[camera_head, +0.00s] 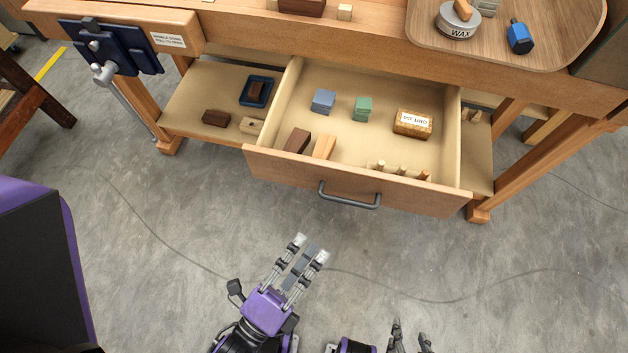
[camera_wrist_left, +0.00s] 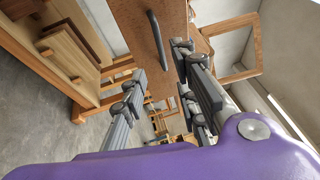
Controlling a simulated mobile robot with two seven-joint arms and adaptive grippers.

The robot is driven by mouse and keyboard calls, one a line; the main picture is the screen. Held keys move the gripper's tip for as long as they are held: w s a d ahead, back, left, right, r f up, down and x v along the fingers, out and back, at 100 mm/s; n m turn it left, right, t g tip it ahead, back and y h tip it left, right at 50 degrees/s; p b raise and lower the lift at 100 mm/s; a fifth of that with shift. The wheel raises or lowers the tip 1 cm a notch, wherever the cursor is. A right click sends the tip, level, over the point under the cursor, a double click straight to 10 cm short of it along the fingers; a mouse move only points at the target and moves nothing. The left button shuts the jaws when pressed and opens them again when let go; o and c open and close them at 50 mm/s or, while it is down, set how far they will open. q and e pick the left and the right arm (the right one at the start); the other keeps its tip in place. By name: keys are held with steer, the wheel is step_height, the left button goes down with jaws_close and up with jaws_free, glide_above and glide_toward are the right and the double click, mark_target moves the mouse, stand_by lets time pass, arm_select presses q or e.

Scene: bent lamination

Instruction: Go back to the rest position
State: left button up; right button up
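My left gripper (camera_head: 311,249) is in front of the drawer, apart from its handle, with its fingers apart and nothing between them. In the left wrist view its two fingers (camera_wrist_left: 160,75) stand on either side of a gap. My right gripper (camera_head: 411,332) shows only at the bottom edge; its fingertips are apart and look empty. The wooden drawer (camera_head: 277,166) of the workbench is pulled open. Its dark handle (camera_head: 349,198) is free, and it also shows in the left wrist view (camera_wrist_left: 157,38).
A vise (camera_head: 117,50) sits at the bench's left end. A tray (camera_head: 560,50) lies on top. A dark purple-edged shape fills the lower left. The floor (camera_head: 180,260) before the drawer is clear.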

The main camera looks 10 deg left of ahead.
arm_select(q)
steer(key=a+f+n+g+y, duration=0.65)
steer(key=f+n, duration=0.35)
steer(key=n, duration=0.5)
steer(key=s+a+f+n+g+y, duration=0.15)
steer(key=s+a+n+g, duration=0.35)
steer(key=s+a+n, duration=0.5)
steer(key=w+d+r+m+t+p, duration=0.1)
steer(key=r+p, duration=0.5)
steer(key=p, duration=0.1)
steer(key=w+d+r+m+p, duration=0.1)
steer(key=w+r+p, duration=0.1)
steer(key=r+p, duration=0.5)
steer(key=shift+w+d+r+t+h+p, duration=0.15)
steer(key=shift+w+d+t+h+p, duration=0.05)
steer(key=shift+d+t+h+p, duration=0.15)
arm_select(e)
steer(key=w+r+t, duration=0.1)
steer(key=w+r, duration=0.3)
steer(key=r, duration=1)
steer(key=shift+a, duration=0.2)
steer(key=shift+w+a+r+t, duration=0.15)
steer(key=shift+w+r+t, duration=0.2)
steer(key=shift+w, duration=0.25)
steer(key=shift+s, duration=0.1)
